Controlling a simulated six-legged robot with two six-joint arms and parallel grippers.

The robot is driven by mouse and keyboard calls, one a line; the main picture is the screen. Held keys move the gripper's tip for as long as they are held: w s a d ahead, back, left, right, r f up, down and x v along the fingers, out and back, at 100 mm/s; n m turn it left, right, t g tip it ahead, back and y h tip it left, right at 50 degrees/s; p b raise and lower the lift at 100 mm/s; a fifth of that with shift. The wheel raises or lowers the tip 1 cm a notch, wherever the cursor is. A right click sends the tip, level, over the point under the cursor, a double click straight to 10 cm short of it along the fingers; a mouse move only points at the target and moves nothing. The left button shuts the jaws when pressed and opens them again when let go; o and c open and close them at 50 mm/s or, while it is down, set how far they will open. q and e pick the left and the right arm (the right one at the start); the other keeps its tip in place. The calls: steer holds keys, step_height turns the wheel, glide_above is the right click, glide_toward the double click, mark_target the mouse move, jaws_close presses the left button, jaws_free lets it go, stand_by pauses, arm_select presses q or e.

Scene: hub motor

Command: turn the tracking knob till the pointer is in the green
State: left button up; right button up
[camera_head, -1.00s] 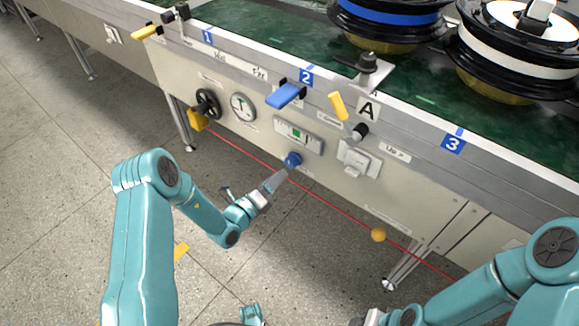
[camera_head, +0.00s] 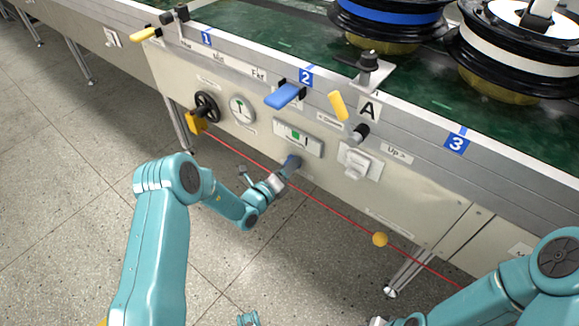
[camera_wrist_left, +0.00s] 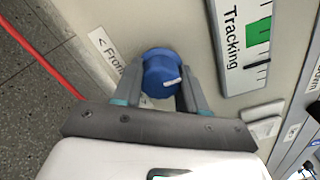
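The blue tracking knob (camera_head: 292,161) sits on the conveyor's front panel, below the tracking gauge (camera_head: 312,147). In the left wrist view the knob (camera_wrist_left: 161,72) has a white mark on its face, pointing right. The gauge (camera_wrist_left: 232,60) there reads "Tracking". Its green block (camera_wrist_left: 258,34) and a dark pointer line (camera_wrist_left: 257,65) are apart; in the head view the pointer is just right of the green. My left gripper (camera_head: 287,168) is open with its fingers on either side of the knob; contact is unclear. My right gripper (camera_head: 378,321) is mostly cut off at the bottom edge.
A red cord (camera_head: 335,209) with an orange ball (camera_head: 380,239) runs below the panel. A black handwheel (camera_head: 207,106), a blue lever (camera_head: 284,95), a yellow lever (camera_head: 338,105) and a white switch (camera_head: 358,162) are nearby. Hub motors stand on the green belt (camera_head: 300,45).

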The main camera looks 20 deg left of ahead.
arm_select(q)
steer(key=shift+m, duration=0.3)
steer(key=m+p, duration=0.1)
steer(key=m, duration=0.4)
steer(key=shift+m, duration=0.3)
steer(key=m+p, duration=0.1)
steer(key=m, duration=0.5)
steer(key=shift+a+m, duration=0.1)
steer(key=shift+m, duration=0.2)
stand_by(0.3)
steer(key=o, duration=1.1)
steer(key=shift+c, duration=0.2)
